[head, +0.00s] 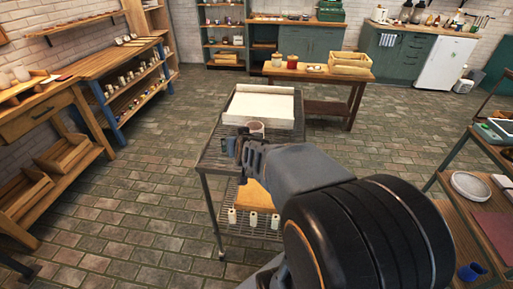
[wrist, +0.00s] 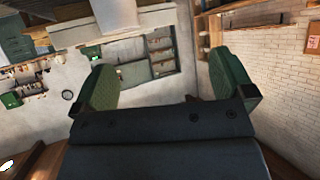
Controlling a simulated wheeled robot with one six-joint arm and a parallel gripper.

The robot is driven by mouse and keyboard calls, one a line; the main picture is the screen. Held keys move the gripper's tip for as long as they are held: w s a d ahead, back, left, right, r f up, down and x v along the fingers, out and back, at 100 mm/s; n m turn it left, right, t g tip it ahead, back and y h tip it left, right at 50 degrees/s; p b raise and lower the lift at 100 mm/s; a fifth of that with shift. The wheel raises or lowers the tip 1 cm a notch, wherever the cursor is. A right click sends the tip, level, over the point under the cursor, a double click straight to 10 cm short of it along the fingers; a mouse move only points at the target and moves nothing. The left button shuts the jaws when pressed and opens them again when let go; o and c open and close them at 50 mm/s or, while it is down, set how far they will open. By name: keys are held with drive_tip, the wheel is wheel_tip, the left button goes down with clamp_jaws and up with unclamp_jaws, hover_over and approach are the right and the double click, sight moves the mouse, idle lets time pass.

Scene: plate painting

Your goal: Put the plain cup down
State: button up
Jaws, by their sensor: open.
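A plain cup (head: 257,130), pale with a brownish inside, stands upright on the top of a wire-shelf cart (head: 215,160), just in front of a white tray (head: 260,106). My gripper (head: 238,143) is at the cart top, close to the cup on its near left side; whether they touch I cannot tell. The lower part of the cup is partly hidden by my gripper and arm. In the wrist view the two green-padded fingers of my gripper (wrist: 168,84) are spread wide with nothing between them. The cup does not show in the wrist view.
The cart's lower shelf holds several white cylinders (head: 253,219) and a wooden board (head: 257,196). A wooden table (head: 330,76) with jars and a crate stands behind. Shelving (head: 130,80) is at left, and a rack with a round grey dish (head: 470,185) at right. Brick floor is open around the cart.

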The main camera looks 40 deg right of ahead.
drive_tip(key=w+d+f+m+h+b, duration=0.1)
drive_tip(key=d+f+m+h+b, duration=0.15)
drive_tip(key=d, duration=0.35)
approach(254, 123)
drive_tip(key=f, duration=0.1)
drive_tip(key=shift+n+t+h, duration=0.25)
drive_tip(key=shift+t+h, duration=0.05)
drive_tip(key=shift+h, duration=0.05)
drive_tip(key=shift+p+x, duration=0.65)
drive_tip(key=shift+x, duration=2.55)
drive_tip(key=shift+a+f, duration=0.1)
drive_tip(key=shift+c, duration=0.3)
drive_tip(key=c, duration=1.2)
drive_tip(key=shift+c, duration=0.8)
